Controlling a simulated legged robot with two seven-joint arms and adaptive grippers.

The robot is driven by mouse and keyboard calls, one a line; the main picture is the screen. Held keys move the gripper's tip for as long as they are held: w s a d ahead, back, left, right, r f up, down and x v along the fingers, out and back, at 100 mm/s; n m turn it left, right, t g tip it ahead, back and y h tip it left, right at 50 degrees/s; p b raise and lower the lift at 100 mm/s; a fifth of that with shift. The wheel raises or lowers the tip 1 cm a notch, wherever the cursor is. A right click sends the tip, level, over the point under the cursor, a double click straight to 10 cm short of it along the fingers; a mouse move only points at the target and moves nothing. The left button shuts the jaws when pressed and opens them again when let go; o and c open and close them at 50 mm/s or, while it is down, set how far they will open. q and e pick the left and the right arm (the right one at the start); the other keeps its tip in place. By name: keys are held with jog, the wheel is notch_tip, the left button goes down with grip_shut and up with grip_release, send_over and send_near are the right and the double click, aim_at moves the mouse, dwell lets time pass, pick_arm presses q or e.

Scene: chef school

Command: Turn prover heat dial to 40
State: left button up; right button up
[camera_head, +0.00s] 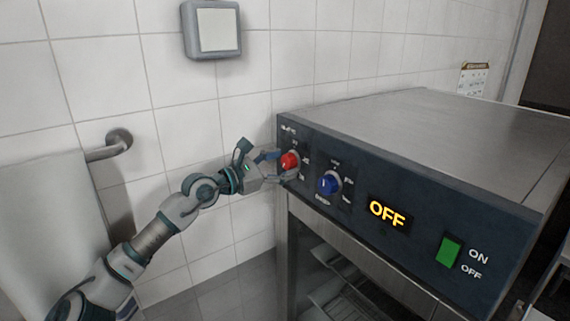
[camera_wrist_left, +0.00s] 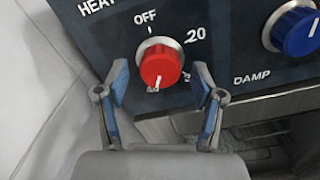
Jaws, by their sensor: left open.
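The red heat dial (camera_head: 290,161) is at the left end of the prover's dark front panel (camera_head: 420,228). In the left wrist view the red dial (camera_wrist_left: 160,66) has OFF printed above it and 20 to its upper right. A white mark on it points downward, slightly left; the number there is not readable. My left gripper (camera_head: 279,167) is at the dial. In the left wrist view its open fingers (camera_wrist_left: 159,88) are on either side of the dial's lower part, with gaps visible between fingers and dial. My right gripper is not in view.
A blue DAMP dial (camera_head: 329,184) is right of the red one. Further right are a lit OFF display (camera_head: 387,214) and a green ON/OFF switch (camera_head: 449,249). A tiled wall with a switch plate (camera_head: 212,29) stands close behind my left arm. A metal rail (camera_head: 110,147) is at left.

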pick_arm(q)
jog(key=v, duration=0.6)
jog(key=shift+a, duration=0.15)
jog(key=shift+w+f, duration=0.1)
jog(key=shift+f, duration=0.05)
